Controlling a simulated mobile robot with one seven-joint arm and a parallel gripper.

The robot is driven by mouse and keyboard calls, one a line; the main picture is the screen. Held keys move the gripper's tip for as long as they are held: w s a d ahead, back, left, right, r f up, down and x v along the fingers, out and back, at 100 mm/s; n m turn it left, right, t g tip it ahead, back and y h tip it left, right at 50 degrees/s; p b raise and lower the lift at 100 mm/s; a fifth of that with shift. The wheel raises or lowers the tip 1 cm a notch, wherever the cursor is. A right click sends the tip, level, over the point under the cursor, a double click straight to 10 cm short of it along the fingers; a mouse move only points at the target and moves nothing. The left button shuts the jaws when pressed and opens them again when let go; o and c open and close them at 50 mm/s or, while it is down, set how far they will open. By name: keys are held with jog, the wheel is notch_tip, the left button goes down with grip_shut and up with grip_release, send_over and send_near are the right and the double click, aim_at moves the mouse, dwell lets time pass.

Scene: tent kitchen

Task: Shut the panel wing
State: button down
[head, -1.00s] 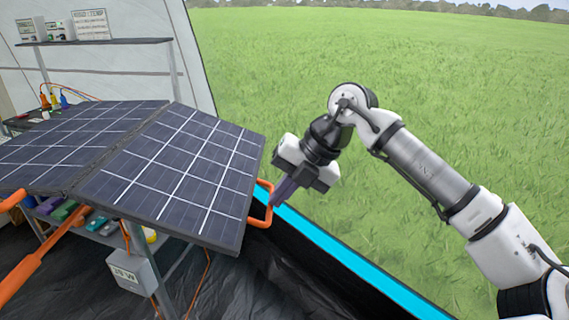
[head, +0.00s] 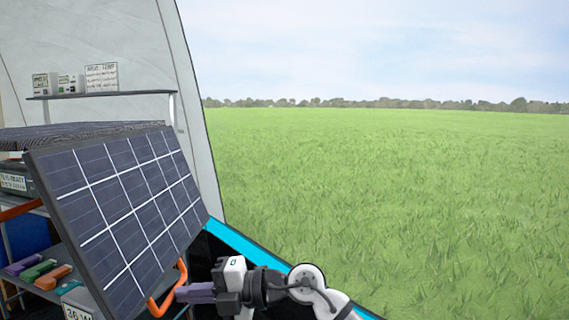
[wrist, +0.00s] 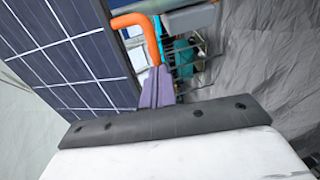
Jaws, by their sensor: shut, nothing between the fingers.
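The panel wing (head: 118,212) is a dark solar panel with white grid lines, sloping steeply down from its upper edge at the left of the head view. Its orange handle (head: 166,298) sticks out from the lower right edge. My gripper (head: 180,293) is shut and empty, its purple fingers pointing left at the handle. In the wrist view the wing (wrist: 55,45) fills the left side, and the fingertips (wrist: 156,72) meet or overlap the end of the orange handle (wrist: 141,20). I cannot tell whether they touch it.
The other panel part (head: 75,136) shows nearly edge-on behind the wing. A shelf (head: 110,94) with small boxes stands at the back. A lower rack (head: 60,255) holds coloured items beneath the panel. Open grass (head: 400,190) lies to the right.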

jog(key=a+f+y+b, duration=0.2)
jog(key=a+y+b, duration=0.1)
jog(key=a, duration=0.4)
jog(key=shift+w+a+f, duration=0.25)
jog(key=shift+a+f, duration=0.1)
jog(key=shift+a, duration=0.15)
